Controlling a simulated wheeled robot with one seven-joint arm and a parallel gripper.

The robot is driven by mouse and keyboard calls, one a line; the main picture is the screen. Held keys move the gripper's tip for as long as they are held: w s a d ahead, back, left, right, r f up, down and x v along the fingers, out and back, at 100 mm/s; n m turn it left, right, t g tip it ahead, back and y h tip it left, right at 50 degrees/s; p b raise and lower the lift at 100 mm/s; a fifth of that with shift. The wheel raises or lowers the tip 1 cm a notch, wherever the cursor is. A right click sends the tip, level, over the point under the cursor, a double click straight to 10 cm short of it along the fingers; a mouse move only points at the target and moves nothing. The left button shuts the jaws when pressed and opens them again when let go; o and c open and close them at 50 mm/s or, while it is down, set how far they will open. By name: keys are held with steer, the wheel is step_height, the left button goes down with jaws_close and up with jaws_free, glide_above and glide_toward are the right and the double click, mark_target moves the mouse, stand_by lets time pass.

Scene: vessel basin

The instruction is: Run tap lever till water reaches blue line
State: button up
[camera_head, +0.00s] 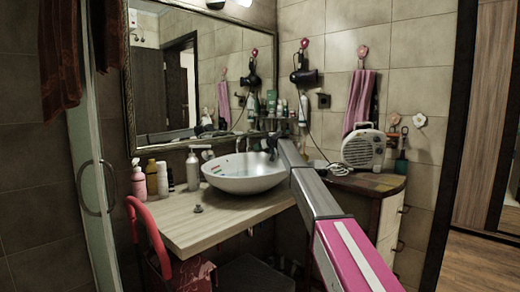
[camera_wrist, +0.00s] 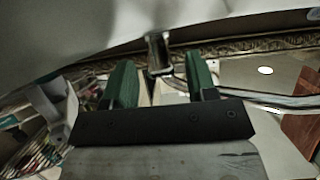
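The white basin (camera_head: 243,185) stands on the wooden counter. Small coloured marks (camera_head: 215,165) show on its inner wall; a blue line and any water level are too small to make out. My gripper (camera_wrist: 160,80) has two green fingers held apart in the wrist view. A shiny metal piece, apparently part of the tap (camera_wrist: 158,52), shows just beyond and between the fingertips; contact cannot be told. In the head view my arm reaches to the basin's back right, where my gripper (camera_head: 271,143) is small and dark and largely hides the tap.
Bottles (camera_head: 139,181) and a soap dispenser (camera_head: 193,168) stand left of the basin. A white heater (camera_head: 363,149) sits on the cabinet at right. A mirror (camera_head: 190,75) hangs behind. A red chair (camera_head: 150,235) stands at the counter's front left.

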steer(key=shift+s, duration=0.1)
steer(key=v, duration=1)
steer(key=shift+d+r, duration=0.15)
steer(key=shift+d, duration=0.15)
steer(key=shift+s, duration=0.15)
stand_by(1.1)
